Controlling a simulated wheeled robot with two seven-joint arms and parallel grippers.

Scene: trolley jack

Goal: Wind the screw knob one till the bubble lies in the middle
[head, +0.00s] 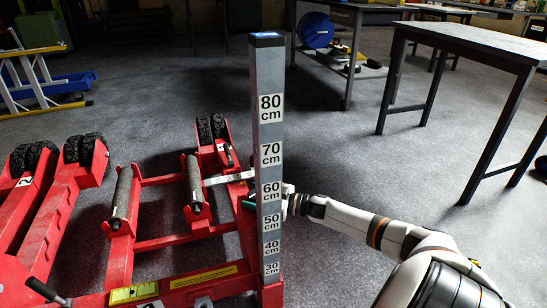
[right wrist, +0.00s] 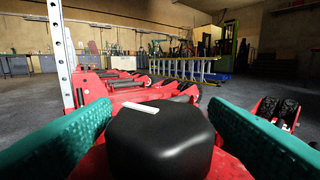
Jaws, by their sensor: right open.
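A black rounded knob (right wrist: 162,145) with a white mark on top sits between the teal fingers of my right gripper (head: 248,203) in the right wrist view. The fingers are open on either side of it, with no clear grip. In the head view the grey post hides most of this gripper and the knob. A yellow-green level strip (head: 133,292) lies on the red frame (head: 170,242) at the bottom. Its bubble is too small to make out. My left gripper is not in view.
A grey post (head: 268,130) with height labels stands upright in front of my right gripper. More red jack frames with black wheels (head: 82,152) lie at the left. A dark table (head: 480,45) stands at the right. Grey floor between is clear.

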